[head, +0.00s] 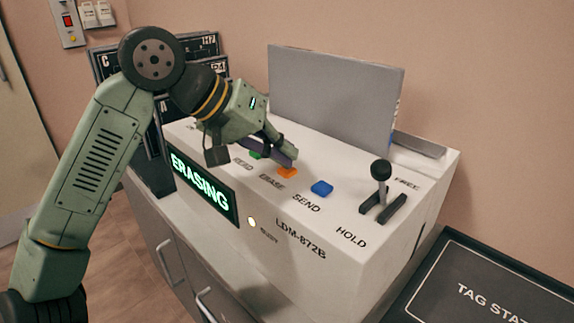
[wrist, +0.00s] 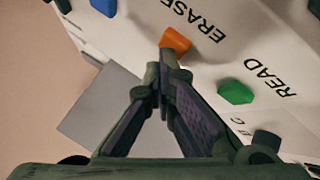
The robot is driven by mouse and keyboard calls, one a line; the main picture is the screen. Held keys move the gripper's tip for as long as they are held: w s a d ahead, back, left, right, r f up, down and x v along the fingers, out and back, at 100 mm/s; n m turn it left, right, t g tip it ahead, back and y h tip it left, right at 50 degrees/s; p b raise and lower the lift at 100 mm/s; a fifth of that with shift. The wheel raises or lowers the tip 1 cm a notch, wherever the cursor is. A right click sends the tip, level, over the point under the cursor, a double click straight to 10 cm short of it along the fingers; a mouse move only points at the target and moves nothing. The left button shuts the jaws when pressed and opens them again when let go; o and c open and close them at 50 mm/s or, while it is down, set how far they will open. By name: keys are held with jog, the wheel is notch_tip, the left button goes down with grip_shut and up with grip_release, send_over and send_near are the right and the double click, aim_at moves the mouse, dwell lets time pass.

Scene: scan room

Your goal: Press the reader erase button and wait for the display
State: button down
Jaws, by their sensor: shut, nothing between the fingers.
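The reader (head: 330,230) is a white box on a cabinet, marked LDM-872B. Its display (head: 203,187) reads ERASING in green letters. The orange erase button (head: 287,172) is on the sloped top; in the wrist view the orange button (wrist: 175,41) sits just beyond my fingertips. My gripper (head: 290,159) is shut and empty, its tips at the orange button; I cannot tell if they touch it. The green read button (head: 256,155) is partly hidden behind my gripper; it shows whole in the wrist view (wrist: 235,92). The blue send button (head: 322,188) is to the right.
A lever (head: 381,180) stands in a slot marked FREE and HOLD at the reader's right. A grey panel (head: 335,95) rises behind the buttons. A dark TAG STATION board (head: 480,285) lies at lower right. A small light (head: 252,221) glows beside the display.

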jog(key=shift+r+p, duration=0.4)
jog(key=shift+r, duration=0.45)
jog(key=shift+r+p, duration=1.55)
jog(key=shift+r, duration=0.95)
